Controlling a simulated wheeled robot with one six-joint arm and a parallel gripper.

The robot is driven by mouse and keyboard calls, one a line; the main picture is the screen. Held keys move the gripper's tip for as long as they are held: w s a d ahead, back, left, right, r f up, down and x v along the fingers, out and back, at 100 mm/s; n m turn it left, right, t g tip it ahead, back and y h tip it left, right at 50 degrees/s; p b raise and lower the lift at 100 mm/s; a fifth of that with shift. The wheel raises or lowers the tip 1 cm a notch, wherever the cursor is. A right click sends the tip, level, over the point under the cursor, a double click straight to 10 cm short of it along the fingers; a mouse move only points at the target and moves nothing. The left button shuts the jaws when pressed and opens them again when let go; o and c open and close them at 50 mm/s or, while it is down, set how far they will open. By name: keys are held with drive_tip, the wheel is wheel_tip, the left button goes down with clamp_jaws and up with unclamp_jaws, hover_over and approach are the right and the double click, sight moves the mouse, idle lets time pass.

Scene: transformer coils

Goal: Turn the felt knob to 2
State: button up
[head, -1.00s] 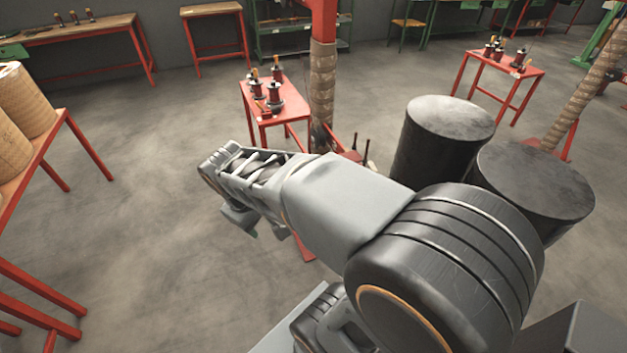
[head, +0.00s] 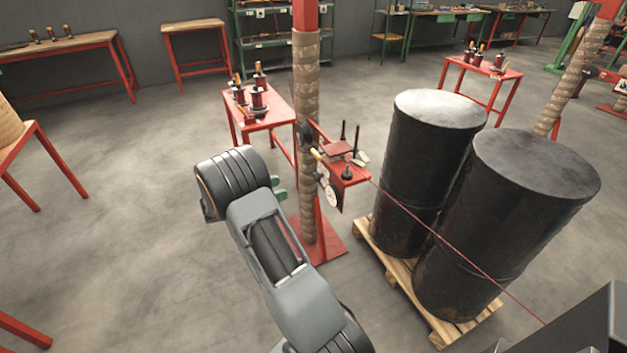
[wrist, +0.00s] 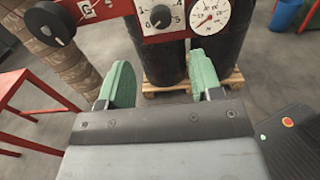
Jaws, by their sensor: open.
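The plate is cut off by the frame's top, and I cannot read the setting. I cannot tell for sure that this is the felt knob. My gripper (wrist: 160,75) is open and empty, its green jaws below the knob in the picture and apart from it. In the head view a green jaw (head: 279,189) shows beside the red post stand; my wrist hides the other.
A white gauge (wrist: 208,14) is right of the knob; a black round handle (wrist: 50,23) is left. Two black drums (head: 425,150) on a wooden pallet (head: 398,270) stand right of the post (head: 306,110). A red table (head: 275,107) stands behind.

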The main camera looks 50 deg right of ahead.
sight(314, 178)
drive_tip(key=x, duration=1.2)
drive_tip(key=shift+s+d, duration=0.1)
drive_tip(key=c, duration=0.9)
drive_tip(key=shift+b, duration=0.4)
